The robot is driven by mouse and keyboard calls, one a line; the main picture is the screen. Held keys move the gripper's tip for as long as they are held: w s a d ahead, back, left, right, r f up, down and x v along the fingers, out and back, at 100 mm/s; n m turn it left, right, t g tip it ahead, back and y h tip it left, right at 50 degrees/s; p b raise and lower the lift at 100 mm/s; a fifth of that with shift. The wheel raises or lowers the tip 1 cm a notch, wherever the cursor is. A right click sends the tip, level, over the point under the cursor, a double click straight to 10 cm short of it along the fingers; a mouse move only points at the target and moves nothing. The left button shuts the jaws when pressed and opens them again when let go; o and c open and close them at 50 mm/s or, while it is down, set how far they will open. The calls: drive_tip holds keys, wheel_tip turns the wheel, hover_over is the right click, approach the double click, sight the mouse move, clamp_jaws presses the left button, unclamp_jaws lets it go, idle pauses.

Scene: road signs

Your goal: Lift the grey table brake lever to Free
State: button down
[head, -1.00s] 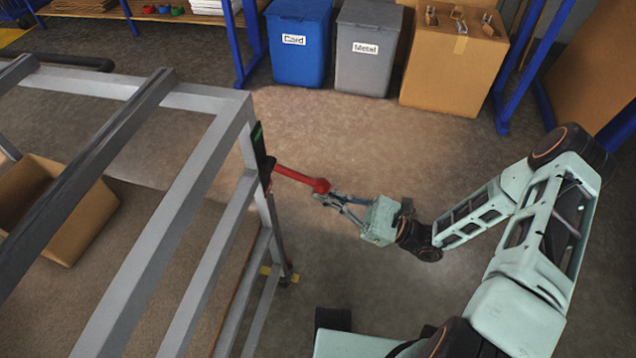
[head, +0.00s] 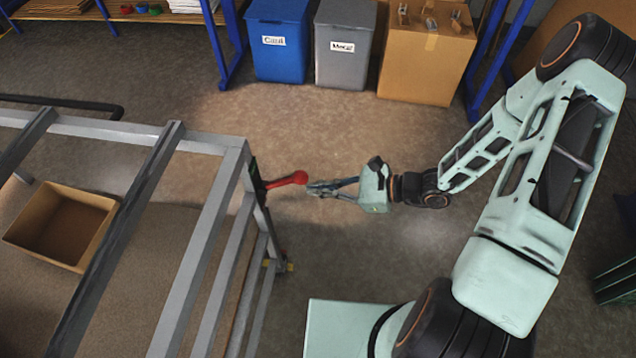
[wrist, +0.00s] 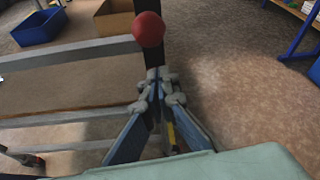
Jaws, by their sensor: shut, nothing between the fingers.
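The grey table frame (head: 215,225) stands at left. In the wrist view the red knob (wrist: 149,29) is beyond my fingertips (wrist: 158,78), a little to the left. Whether they touch cannot be told. Marks on the plate are too small to read.
A blue Card bin (head: 287,60), a grey Metal bin (head: 343,60) and a cardboard box (head: 425,65) stand at the back. An open carton (head: 100,235) is behind the frame bars at left. The floor right of the frame (head: 330,130) is clear.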

drive_tip(key=shift+a+r+h+p, duration=0.25)
drive_tip(key=shift+r+p, duration=0.1)
drive_tip(key=shift+r, duration=0.25)
drive_tip(key=shift+a+r+h+p, duration=0.2)
drive_tip(key=shift+r+p, duration=0.2)
drive_tip(key=shift+r, duration=0.15)
drive_tip(key=shift+a+r+h+p, duration=0.15)
drive_tip(key=shift+r+h+p, duration=0.15)
drive_tip(key=shift+r, duration=0.3)
drive_tip(key=shift+a+r, duration=0.1)
wheel_tip(320, 180, down, 5)
drive_tip(key=d+b, duration=0.1)
drive_tip(key=b, duration=0.3)
drive_tip(key=w+p+v, duration=0.1)
drive_tip(key=v, duration=0.9)
drive_tip(key=shift+r, duration=0.55)
drive_tip(key=shift+d, duration=0.15)
